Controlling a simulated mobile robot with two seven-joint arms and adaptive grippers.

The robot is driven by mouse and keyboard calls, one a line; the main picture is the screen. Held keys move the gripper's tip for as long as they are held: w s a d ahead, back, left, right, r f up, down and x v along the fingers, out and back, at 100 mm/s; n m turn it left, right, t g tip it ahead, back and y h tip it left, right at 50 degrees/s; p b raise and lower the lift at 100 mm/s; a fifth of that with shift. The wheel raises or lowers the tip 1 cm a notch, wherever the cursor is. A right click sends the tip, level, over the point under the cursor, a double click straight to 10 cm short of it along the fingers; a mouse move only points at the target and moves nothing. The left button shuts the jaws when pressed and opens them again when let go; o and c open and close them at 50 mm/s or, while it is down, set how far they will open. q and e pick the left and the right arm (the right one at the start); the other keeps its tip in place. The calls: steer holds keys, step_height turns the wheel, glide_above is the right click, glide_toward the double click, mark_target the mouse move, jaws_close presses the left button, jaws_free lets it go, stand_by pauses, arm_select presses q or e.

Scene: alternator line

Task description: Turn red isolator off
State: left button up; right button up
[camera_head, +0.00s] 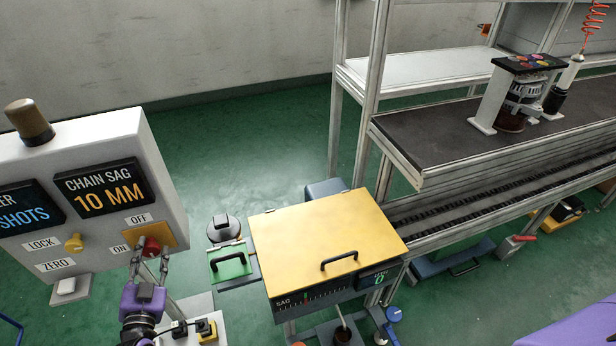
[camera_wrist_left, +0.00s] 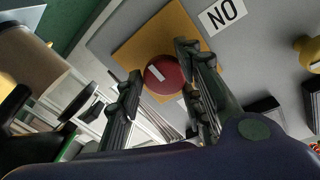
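The red isolator knob (camera_head: 150,246) sits on a yellow plate (camera_head: 164,235) at the lower right of the grey control box (camera_head: 150,190). The OFF label (camera_head: 138,219) is above it and the ON label (camera_head: 120,249) to its left. My left gripper (camera_head: 151,256) is at the knob, one finger on each side. In the left wrist view the round red knob (camera_wrist_left: 165,76) with a pale bar shows between the open fingers (camera_wrist_left: 157,72). A gap shows beside the left finger; contact at the right finger is unclear. My right gripper is out of view.
A yellow knob (camera_head: 73,243) and a white switch (camera_head: 66,286) are left of the isolator. A yellow-lidded SAG box (camera_head: 325,235) and a green-lidded box (camera_head: 231,263) stand to the right. A conveyor line (camera_head: 450,145) is farther right.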

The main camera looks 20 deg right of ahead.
arm_select(q)
steer(key=c, duration=0.5)
steer(key=shift+c, duration=0.4)
steer(key=shift+f, duration=0.1)
